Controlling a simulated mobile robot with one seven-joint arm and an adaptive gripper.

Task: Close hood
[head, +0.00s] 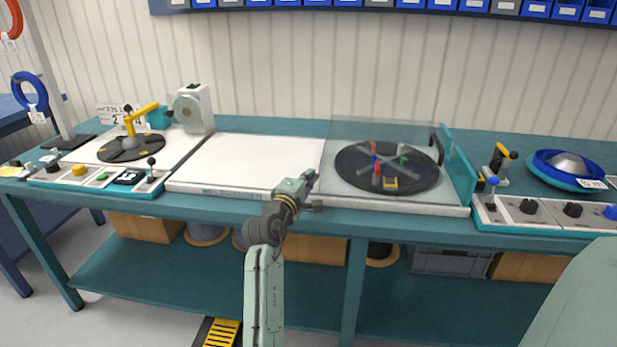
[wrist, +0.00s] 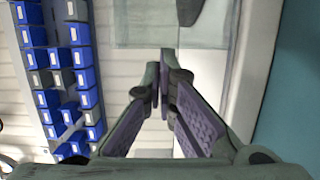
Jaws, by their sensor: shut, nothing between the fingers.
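The clear hood (head: 385,130) is at the right-hand turntable. Its see-through panel shows upright behind the reel disc, with a teal side piece (head: 460,165) at the right. How far its clear faces reach over the disc is hard to tell. My gripper (head: 313,181) is just left of the hood's station, near the front edge of the white deck. In the wrist view my gripper (wrist: 160,75) has its fingers together with nothing between them. A pale translucent panel (wrist: 145,30), likely the hood, lies beyond the fingertips, apart from them as far as I can tell.
A dark disc (head: 350,165) with coloured spokes sits in the station. A white deck (head: 245,160) is clear to the left. A control panel (head: 545,210) and a blue reel (head: 568,168) stand to the right. Blue bins (head: 480,5) hang on the wall above.

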